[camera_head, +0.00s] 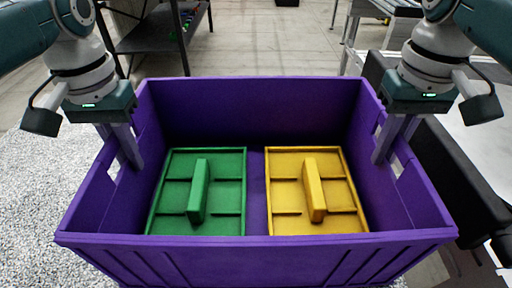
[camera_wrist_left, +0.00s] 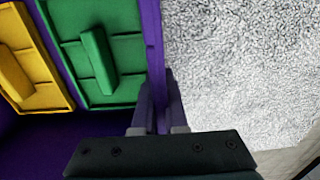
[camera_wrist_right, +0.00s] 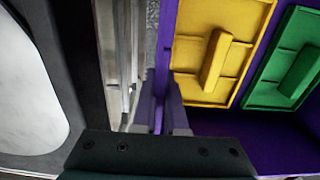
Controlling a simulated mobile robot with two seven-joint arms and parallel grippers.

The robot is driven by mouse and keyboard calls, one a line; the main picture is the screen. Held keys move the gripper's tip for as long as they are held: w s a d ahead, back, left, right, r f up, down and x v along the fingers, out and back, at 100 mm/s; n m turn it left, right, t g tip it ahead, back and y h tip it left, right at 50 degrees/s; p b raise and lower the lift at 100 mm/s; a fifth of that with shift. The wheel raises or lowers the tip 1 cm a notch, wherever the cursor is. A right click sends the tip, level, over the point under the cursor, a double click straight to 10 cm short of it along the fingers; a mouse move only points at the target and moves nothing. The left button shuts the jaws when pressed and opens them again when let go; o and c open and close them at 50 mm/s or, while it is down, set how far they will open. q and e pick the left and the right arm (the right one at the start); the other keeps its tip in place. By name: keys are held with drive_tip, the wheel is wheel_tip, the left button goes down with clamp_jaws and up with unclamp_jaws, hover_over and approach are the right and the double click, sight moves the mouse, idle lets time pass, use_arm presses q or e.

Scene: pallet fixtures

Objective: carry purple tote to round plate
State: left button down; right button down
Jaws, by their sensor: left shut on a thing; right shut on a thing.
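The purple tote (camera_head: 250,254) is upright in front of me, with a green panel (camera_head: 230,190) and a yellow panel (camera_head: 335,190) side by side inside, each with a raised handle bar. My left gripper (camera_head: 130,148) is shut on the tote's left wall at its handle opening; the left wrist view shows its fingers (camera_wrist_left: 160,102) on both sides of the wall. My right gripper (camera_head: 385,150) is shut on the right wall; its fingers (camera_wrist_right: 161,102) straddle that wall in the right wrist view. I cannot clearly identify the round plate; a pale, curved-edged surface (camera_wrist_right: 28,90) shows at the left there.
A speckled grey-white surface (camera_head: 35,200) lies left of the tote. A dark shelf rack (camera_head: 155,38) stands at the back left and metal-framed equipment (camera_head: 390,10) at the back right. A black-edged structure (camera_head: 455,175) is close to the tote's right side. Open floor (camera_head: 265,45) shows behind.

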use_arm(q)
drive_tip(key=shift+r, duration=0.15)
use_arm(e)
drive_tip(key=shift+r, duration=0.15)
